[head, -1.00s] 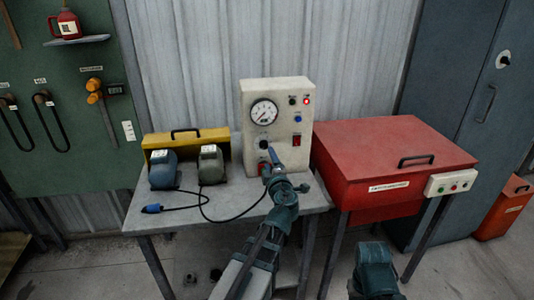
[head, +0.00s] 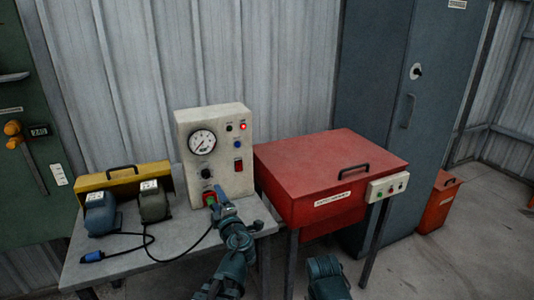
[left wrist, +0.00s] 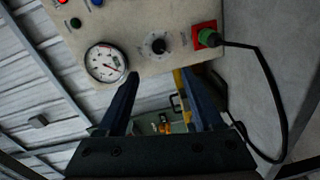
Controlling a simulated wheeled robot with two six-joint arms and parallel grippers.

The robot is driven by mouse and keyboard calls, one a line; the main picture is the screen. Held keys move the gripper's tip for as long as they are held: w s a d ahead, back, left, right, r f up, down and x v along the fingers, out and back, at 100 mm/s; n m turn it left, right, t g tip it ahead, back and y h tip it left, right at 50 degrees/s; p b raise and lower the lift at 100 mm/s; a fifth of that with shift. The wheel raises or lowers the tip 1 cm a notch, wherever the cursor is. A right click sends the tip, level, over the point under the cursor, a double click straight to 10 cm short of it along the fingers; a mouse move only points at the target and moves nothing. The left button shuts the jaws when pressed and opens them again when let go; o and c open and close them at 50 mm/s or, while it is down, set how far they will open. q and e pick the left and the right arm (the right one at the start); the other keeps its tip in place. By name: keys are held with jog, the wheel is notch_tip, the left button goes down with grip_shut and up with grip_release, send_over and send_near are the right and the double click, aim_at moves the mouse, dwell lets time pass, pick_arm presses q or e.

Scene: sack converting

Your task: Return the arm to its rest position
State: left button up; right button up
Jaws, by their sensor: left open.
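My left gripper (head: 214,200) is in front of the lower part of the cream control box on the table. In the left wrist view my left gripper (left wrist: 160,85) has its two dark fingers spread, with nothing between them. The box (head: 182,140) shows in the left wrist view (left wrist: 130,30) with its gauge and black knob. A green plug (left wrist: 212,38) with a black cable sits at the red socket (left wrist: 205,28), apart from the fingers. Part of my right arm shows at the bottom of the head view; its gripper is not visible.
A blue motor (head: 100,215), a dark grey motor (head: 154,202) and a yellow case (head: 120,178) stand on the grey table (head: 160,248). A red lidded machine (head: 325,175) stands to the right, before a blue-grey cabinet (head: 390,90). An orange bin (head: 438,205) is on the floor.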

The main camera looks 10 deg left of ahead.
pick_arm(q)
jog(key=s+d+f+m+g+h, duration=0.3)
jog(key=s+d+f+m+g, duration=0.2)
jog(key=s+d+f+m, duration=0.3)
jog(key=s+d+f+m+g+h, duration=0.2)
jog(key=s+d+f+m+g, duration=0.35)
jog(key=f+m, duration=0.4)
jog(key=s+d+f+m+g+h, duration=0.3)
jog(key=s+d+m+g, duration=0.1)
jog(key=s+d+m, duration=0.4)
notch_tip(320, 180, up, 12)
jog(key=m+p, duration=0.1)
jog(key=p, duration=1.1)
jog(key=shift+w+r+h+p, duration=0.15)
jog(key=shift+r+h+p, duration=0.1)
jog(key=shift+h+p, duration=0.1)
jog(key=shift+d, duration=0.1)
